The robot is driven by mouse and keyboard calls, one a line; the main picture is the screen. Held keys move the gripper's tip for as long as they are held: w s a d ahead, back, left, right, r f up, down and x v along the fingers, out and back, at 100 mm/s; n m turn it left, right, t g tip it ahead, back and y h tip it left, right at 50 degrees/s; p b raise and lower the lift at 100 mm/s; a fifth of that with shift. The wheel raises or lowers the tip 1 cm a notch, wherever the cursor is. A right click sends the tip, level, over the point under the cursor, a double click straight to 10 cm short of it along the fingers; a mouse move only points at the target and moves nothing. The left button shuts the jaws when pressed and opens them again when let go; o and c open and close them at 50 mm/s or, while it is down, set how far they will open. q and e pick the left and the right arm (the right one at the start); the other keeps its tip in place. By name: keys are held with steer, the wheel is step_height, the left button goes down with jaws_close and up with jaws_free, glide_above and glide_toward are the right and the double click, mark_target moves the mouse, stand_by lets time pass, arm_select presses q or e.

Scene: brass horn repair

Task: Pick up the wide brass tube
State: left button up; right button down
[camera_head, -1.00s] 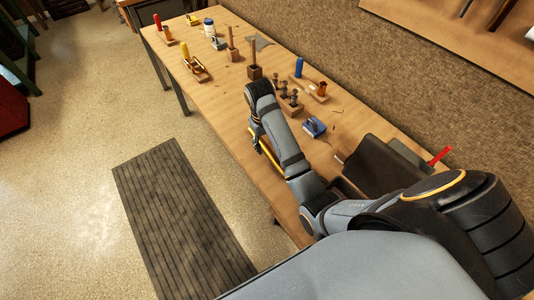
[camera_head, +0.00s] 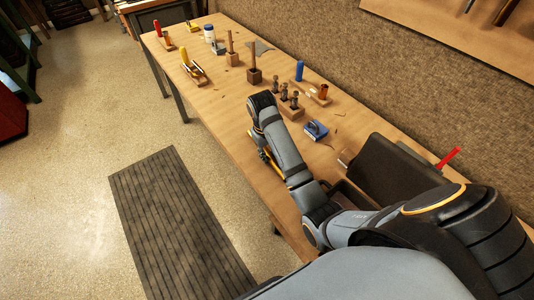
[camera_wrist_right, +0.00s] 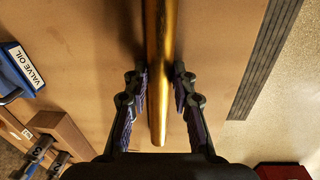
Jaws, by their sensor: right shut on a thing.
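The wide brass tube (camera_wrist_right: 157,60) is a long golden cylinder running down the middle of the right wrist view, above the wooden bench top. My right gripper (camera_wrist_right: 157,88) has its two dark fingers on either side of the tube and is shut on it, with the tube's lower end reaching past the fingertips toward the palm. In the head view only a yellow sliver of the tube (camera_head: 272,160) shows below my right wrist, near the bench's front edge; the arm hides the rest. My left gripper is in neither view.
A blue valve oil box (camera_head: 316,130) and a wooden block with several dark pegs (camera_head: 289,105) stand close to the right wrist. A dark open case (camera_head: 387,168) lies nearer. A wooden block with a post (camera_head: 254,75) stands farther back. A slatted mat (camera_head: 180,230) lies on the floor.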

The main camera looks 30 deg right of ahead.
mark_target(269, 155)
step_height(269, 155, up, 10)
steer(key=p, duration=0.9)
steer(key=shift+p, duration=0.35)
